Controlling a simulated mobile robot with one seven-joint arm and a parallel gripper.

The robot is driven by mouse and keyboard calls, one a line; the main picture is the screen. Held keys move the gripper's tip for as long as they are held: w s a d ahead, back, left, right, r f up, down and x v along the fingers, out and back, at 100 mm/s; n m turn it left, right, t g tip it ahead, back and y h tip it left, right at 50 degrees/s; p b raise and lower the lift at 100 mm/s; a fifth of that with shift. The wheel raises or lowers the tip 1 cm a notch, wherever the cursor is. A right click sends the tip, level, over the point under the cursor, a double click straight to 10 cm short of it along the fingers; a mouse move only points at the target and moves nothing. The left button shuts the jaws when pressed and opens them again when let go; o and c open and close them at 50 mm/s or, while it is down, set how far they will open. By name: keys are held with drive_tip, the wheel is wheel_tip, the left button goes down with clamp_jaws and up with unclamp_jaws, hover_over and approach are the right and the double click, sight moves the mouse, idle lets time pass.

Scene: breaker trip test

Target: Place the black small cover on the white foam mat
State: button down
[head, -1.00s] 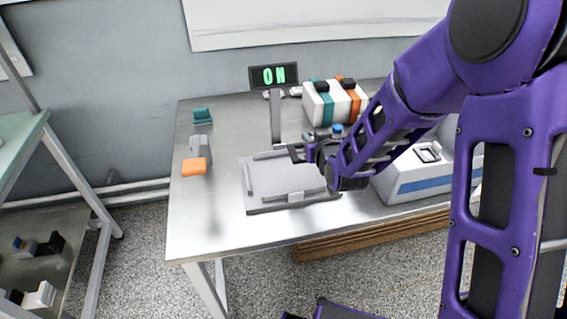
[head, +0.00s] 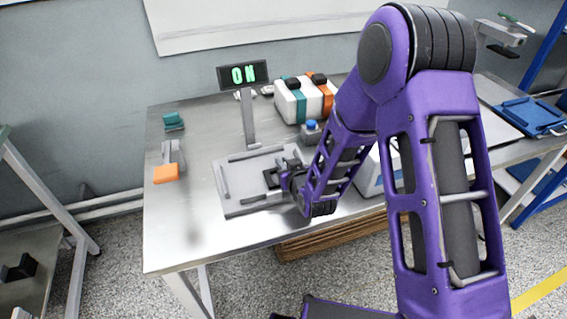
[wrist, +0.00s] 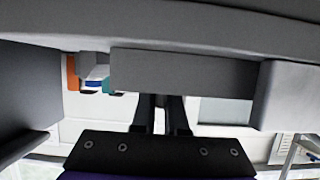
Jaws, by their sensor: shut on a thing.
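My gripper (head: 279,181) is over the right part of a grey tray-like plate (head: 232,192) on the metal table. It is shut on a small dark piece (head: 270,177), which looks like the black small cover; its outline is partly lost against the dark fingers. In the wrist view my gripper (wrist: 161,105) shows as two dark fingers close together, with a grey bar across their tips. Whether the dark piece touches the plate is unclear. A pale flat sheet (head: 490,112) lies at the right, partly behind my arm; I cannot tell if it is the white foam mat.
An "ON" display (head: 243,74) stands behind the plate. White boxes with teal and orange bands (head: 300,103) and a blue button (head: 311,125) are behind the gripper. An orange block (head: 165,174) sits at left. A blue tray (head: 533,115) is far right. The table's front left is clear.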

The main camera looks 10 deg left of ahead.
drive_tip(key=shift+f+b, duration=0.15)
drive_tip(key=shift+b, duration=0.15)
drive_tip(key=c, duration=1)
unclamp_jaws()
drive_tip(key=shift+o, duration=0.2)
